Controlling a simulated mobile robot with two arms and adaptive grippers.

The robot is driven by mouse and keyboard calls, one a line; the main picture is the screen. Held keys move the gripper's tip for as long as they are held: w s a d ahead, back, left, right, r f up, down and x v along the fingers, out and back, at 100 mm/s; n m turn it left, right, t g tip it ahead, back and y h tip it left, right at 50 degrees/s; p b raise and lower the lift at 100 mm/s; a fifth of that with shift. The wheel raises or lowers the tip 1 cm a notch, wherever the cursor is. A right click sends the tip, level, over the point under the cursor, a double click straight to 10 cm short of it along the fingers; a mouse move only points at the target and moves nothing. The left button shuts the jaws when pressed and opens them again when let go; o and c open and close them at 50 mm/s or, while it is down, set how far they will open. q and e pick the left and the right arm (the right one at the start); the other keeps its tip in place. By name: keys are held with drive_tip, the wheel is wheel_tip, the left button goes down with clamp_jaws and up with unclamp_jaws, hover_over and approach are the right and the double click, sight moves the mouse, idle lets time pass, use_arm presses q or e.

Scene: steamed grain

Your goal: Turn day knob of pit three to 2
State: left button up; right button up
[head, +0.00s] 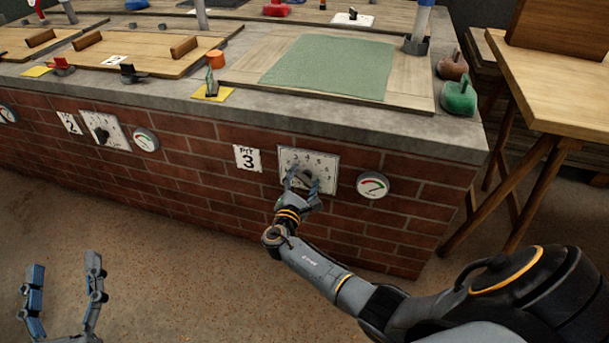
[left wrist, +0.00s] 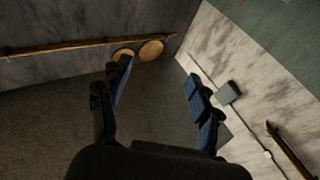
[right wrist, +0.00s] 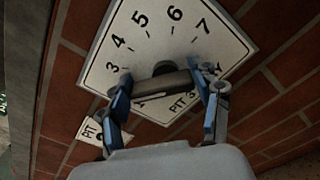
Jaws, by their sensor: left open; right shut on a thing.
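The white dial plate of pit three (head: 322,159) is on the brick wall, right of the "PIT 3" sign (head: 248,158). In the right wrist view the plate (right wrist: 152,42) shows numbers 3 to 7; the lower numbers are hidden. The dark bar-shaped day knob (right wrist: 165,86) is at the plate's middle. My right gripper (head: 303,180) is shut on this knob, one finger at each end of the bar. Which number the knob points to I cannot tell. My left gripper (head: 62,266) is open and empty, low above the floor, away from the wall.
A round gauge (head: 373,186) is right of the dial. Pit two's dial plate (head: 106,131) and gauge (head: 145,140) are further left. The concrete counter edge (head: 350,133) runs above. A wooden table (head: 560,90) stands at the right. The floor before the wall is clear.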

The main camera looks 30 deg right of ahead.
use_arm(q)
drive_tip(key=shift+w+a+f+g+y+p, duration=0.15)
drive_tip(key=shift+f+g, duration=0.5)
drive_tip(key=shift+f, duration=0.35)
drive_tip(key=shift+w+a+f+g+y+p, duration=0.1)
drive_tip(key=shift+f+g+y+p, duration=0.05)
drive_tip(key=shift+f+g, duration=0.65)
use_arm(e)
drive_tip(key=shift+a+n, duration=0.1)
drive_tip(key=shift+n, duration=0.6)
use_arm(q)
drive_tip(key=shift+f, duration=0.15)
use_arm(e)
drive_tip(key=o, duration=1.2)
drive_tip(key=shift+c, duration=0.2)
drive_tip(key=v, duration=1.2)
drive_tip(key=shift+f, duration=0.15)
